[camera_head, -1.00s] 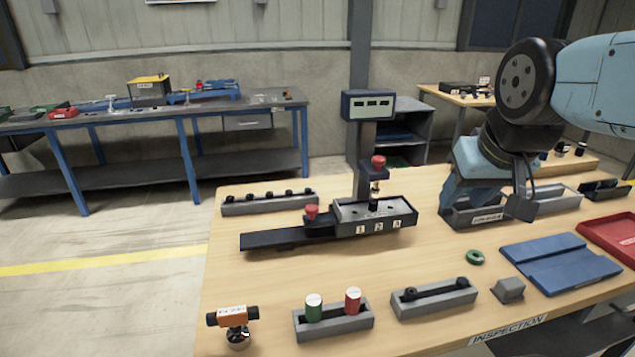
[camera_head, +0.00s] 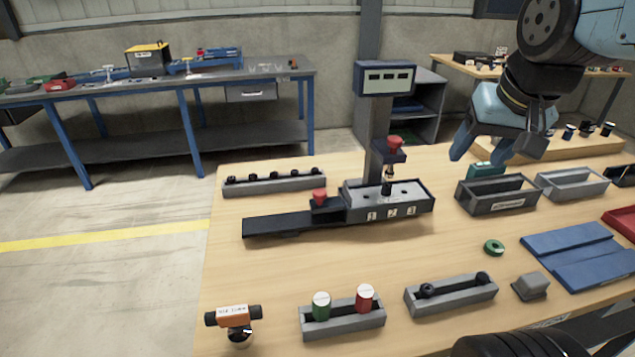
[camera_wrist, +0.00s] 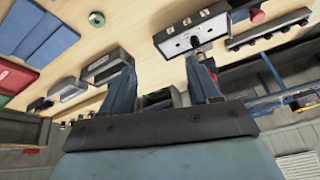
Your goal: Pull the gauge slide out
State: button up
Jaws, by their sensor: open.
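The gauge stands on the wooden bench, with a grey base block (camera_head: 410,203) numbered 1, 2, 3 and a display box (camera_head: 385,78) on a post. The dark gauge slide (camera_head: 285,223) sticks out to the left of the block, with a red knob (camera_head: 319,195) beside the block. A red-topped plunger (camera_head: 394,143) hangs above the middle of the block, over a small black part. My gripper (camera_head: 482,158) is open and empty, above and right of the gauge. In the wrist view the block (camera_wrist: 195,36) lies beyond my open fingers (camera_wrist: 165,85).
Dark and light grey bins (camera_head: 495,200) stand below and right of my gripper. A grey rack (camera_head: 274,185) with several black parts lies behind the slide. In front are a holder with green and red cylinders (camera_head: 343,319), another rack (camera_head: 452,297) and a green ring (camera_head: 494,247).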

jog(key=w+a+m+g, duration=0.3)
jog(key=w+a, duration=0.6)
jog(key=a, duration=0.2)
jog(key=m+g, duration=0.2)
send_near(320, 192)
jog(key=f, duration=0.8)
jog(key=shift+s+a+f, duration=0.1)
jog(key=shift+a+f, duration=0.1)
jog(key=shift+f, duration=0.1)
grip_shut()
